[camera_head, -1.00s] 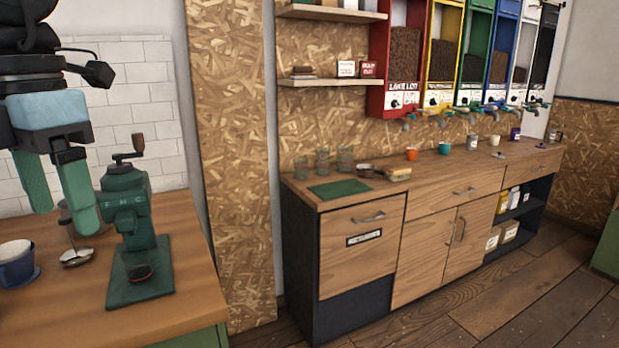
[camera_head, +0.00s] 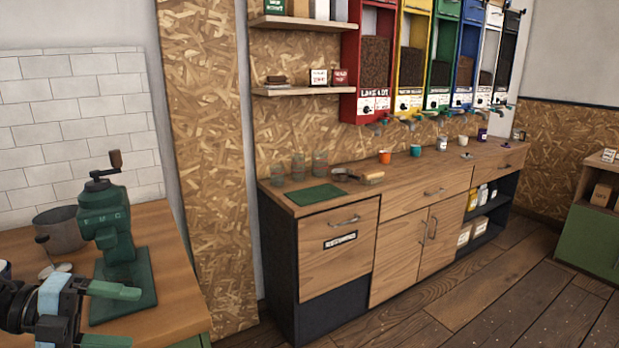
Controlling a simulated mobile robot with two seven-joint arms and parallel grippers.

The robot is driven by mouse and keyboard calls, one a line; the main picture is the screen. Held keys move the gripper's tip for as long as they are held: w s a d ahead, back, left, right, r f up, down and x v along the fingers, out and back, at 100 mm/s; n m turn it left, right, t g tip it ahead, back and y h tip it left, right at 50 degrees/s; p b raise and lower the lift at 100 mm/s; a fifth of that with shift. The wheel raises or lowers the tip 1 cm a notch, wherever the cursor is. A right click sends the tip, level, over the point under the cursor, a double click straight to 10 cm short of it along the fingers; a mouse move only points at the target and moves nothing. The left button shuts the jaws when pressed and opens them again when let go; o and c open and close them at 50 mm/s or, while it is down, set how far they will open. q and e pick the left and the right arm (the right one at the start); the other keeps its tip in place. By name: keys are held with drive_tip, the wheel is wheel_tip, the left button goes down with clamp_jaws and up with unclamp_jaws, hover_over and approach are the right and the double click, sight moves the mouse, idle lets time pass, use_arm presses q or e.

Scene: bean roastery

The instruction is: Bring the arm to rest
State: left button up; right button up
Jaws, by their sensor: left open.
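My left gripper (camera_head: 116,317) is at the lower left of the head view. Its two green fingers point right and stand apart, with nothing between them. It is in front of the green hand grinder (camera_head: 112,222), near the grinder's base plate, and overlaps the view of the wooden counter (camera_head: 172,252). I cannot tell whether it touches the counter. My right gripper is not in view.
A long wooden cabinet (camera_head: 405,190) carries a green mat (camera_head: 315,195), glasses and several cups under a row of coloured bean dispensers (camera_head: 411,60). The plank floor (camera_head: 470,300) in front is clear.

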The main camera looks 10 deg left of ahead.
use_arm(q)
drive_tip(key=s+d+f+n+t+y+p, duration=0.1)
drive_tip(key=s+f+n+t+y, duration=0.35)
drive_tip(key=f+n, duration=0.6)
drive_tip(key=s+d+f+n+t+y+p, duration=0.1)
drive_tip(key=s+f+n+t+y+p, duration=0.15)
drive_tip(key=s+f+n, duration=0.75)
drive_tip(key=s+d+f+n+g+y, duration=0.3)
drive_tip(key=s+d+f+n, duration=0.4)
drive_tip(key=s+d+f, duration=0.5)
wheel_tip(320, 180, down, 2)
drive_tip(key=shift+d+f+g+y+p, duration=0.2)
drive_tip(key=shift+d+g+y+p, duration=0.15)
drive_tip(key=shift+d+g, duration=0.4)
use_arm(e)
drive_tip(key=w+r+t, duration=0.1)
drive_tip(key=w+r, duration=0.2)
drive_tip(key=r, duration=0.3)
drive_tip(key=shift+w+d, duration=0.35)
use_arm(q)
drive_tip(key=shift+n, duration=0.35)
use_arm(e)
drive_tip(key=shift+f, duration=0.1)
